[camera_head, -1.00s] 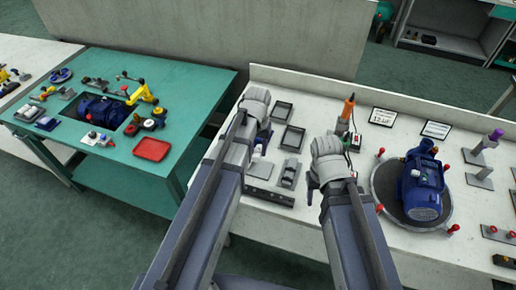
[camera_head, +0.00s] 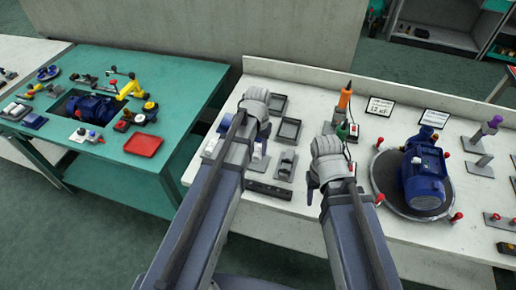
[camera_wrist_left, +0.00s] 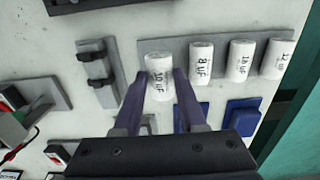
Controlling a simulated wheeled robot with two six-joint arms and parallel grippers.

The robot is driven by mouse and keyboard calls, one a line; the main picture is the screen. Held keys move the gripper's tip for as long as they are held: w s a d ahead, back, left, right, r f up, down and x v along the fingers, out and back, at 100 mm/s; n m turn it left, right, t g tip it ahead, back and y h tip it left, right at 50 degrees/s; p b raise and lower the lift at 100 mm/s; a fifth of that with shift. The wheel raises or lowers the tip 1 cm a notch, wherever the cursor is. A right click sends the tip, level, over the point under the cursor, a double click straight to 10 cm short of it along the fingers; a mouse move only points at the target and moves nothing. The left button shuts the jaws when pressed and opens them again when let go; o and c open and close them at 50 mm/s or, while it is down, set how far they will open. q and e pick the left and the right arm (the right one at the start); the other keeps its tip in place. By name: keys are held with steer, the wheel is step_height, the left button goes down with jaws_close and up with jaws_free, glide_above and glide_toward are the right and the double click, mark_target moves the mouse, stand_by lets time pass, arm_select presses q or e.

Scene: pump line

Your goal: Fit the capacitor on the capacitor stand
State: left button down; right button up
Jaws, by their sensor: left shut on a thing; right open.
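In the left wrist view, a white cylindrical capacitor (camera_wrist_left: 160,77) marked about "10 uF" sits between the two fingers of my left gripper (camera_wrist_left: 159,88), which is shut on it. A grey plate with two dark clips (camera_wrist_left: 97,65), which looks like the capacitor stand, is left of it and empty. It seems to show in the head view as a grey plate (camera_head: 287,165). My left gripper (camera_head: 257,115) is over the bench's left part; its fingertips are hidden by the wrist. My right gripper (camera_head: 331,170) is open over the bench; its fingertips are hard to see.
Several white capacitors (camera_wrist_left: 241,60) stand in a row on a grey rack, with blue blocks (camera_wrist_left: 243,117) near. In the head view, a blue motor (camera_head: 424,178) sits on a round plate; empty dark trays (camera_head: 289,131) lie behind.

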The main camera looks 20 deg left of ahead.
mark_target(258, 152)
arm_select(q)
steer(key=shift+f+b, duration=1.1)
steer(key=shift+f, duration=0.35)
arm_select(e)
steer(key=shift+f, duration=1.45)
arm_select(q)
steer(key=shift+f, duration=0.1)
arm_select(e)
steer(key=shift+f, duration=0.1)
arm_select(q)
steer(key=shift+c, duration=1.9)
jaws_free()
steer(key=shift+r+p, duration=2.95)
steer(key=shift+r, duration=0.1)
arm_select(e)
step_height(258, 152, up, 6)
arm_select(q)
step_height(258, 152, up, 8)
steer(key=p, duration=0.7)
steer(key=shift+p, duration=0.4)
arm_select(e)
step_height(258, 152, up, 8)
